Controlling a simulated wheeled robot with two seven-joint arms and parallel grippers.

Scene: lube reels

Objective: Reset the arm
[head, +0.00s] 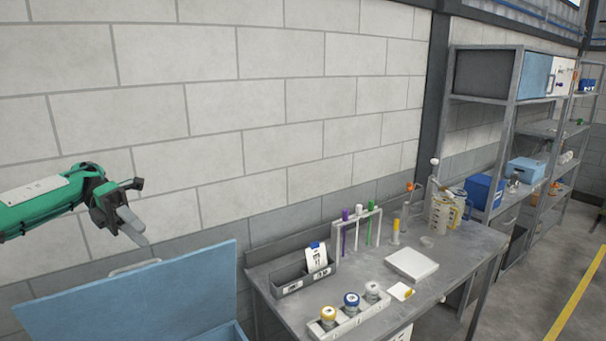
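My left arm (45,203) is green and comes in from the left edge. My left gripper (133,233) is dark with grey fingers. It hangs in the air in front of the block wall, above the raised blue lid, and nothing shows in it. The fingers overlap in this view, so I cannot tell whether they are open or shut. My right gripper is not in view.
A blue lid (150,298) stands open below the gripper. A grey workbench (455,252) carries a rack of jars (350,320), a bin with a tag (300,277), a stand with coloured tubes (357,228) and a measuring jug (442,212). Metal shelves (512,130) stand at the right.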

